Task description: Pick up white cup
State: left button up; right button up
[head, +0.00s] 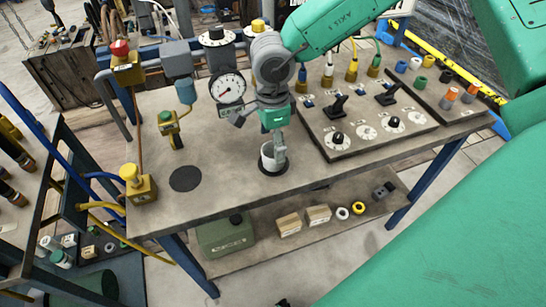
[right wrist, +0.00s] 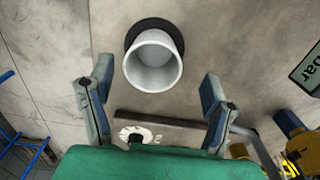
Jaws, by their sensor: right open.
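The white cup (head: 267,157) stands upright on a dark round spot (head: 262,169) on the workbench in the head view. In the right wrist view the cup (right wrist: 153,62) is seen from above, its mouth open and empty. My right gripper (head: 275,135) is above and beside the cup, and one finger hides part of its right side. In the right wrist view my right gripper (right wrist: 153,90) is open, with its fingers wide apart and the cup between and ahead of them. My left gripper is not in view.
A second dark round spot (head: 185,178) lies bare to the left. A pressure gauge (head: 228,88) stands behind my right gripper. A control panel (head: 365,128) with levers and dials is to the right.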

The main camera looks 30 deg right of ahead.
aim_at(273, 157)
jog(key=f, duration=0.4)
jog(key=shift+s+f, duration=0.25)
jog(key=shift+s, duration=0.1)
jog(key=shift+f, duration=0.25)
jog(key=c, duration=1.2)
notch_tip(273, 157, up, 10)
jog(key=shift+r+p, duration=0.1)
jog(key=shift+p, duration=0.2)
